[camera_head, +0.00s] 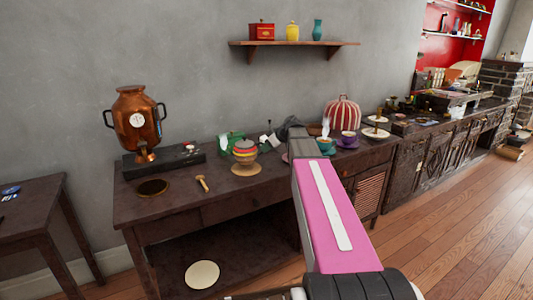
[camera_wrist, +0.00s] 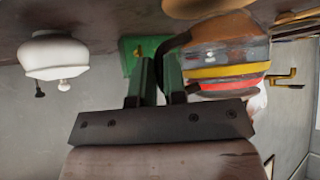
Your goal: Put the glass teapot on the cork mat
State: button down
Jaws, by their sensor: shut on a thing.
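The glass teapot (camera_head: 244,154) shows in the head view as a banded pot with a red top, a yellow band and a greyish lower part. It is directly over the pale tan cork mat (camera_head: 246,170). In the wrist view the teapot (camera_wrist: 228,55) appears upside down, beside the fingers, with the tan mat (camera_wrist: 190,8) at the top edge. My gripper (camera_wrist: 160,72) is shut on the teapot's dark curved handle. I cannot tell whether the teapot's base touches the mat.
A wooden mallet (camera_head: 202,183), a dark round mat (camera_head: 153,188) and a copper samovar (camera_head: 135,118) are to the left on the table. A green object (camera_head: 231,142) stands behind the teapot. A white pot (camera_wrist: 55,58) shows in the wrist view. Cups and a striped cosy (camera_head: 342,114) are to the right.

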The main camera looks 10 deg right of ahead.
jog(key=shift+f, duration=1.2)
jog(key=shift+f, duration=0.1)
jog(key=c, duration=1.2)
grip_release()
jog(key=shift+o, duration=0.2)
jog(key=v, duration=1.2)
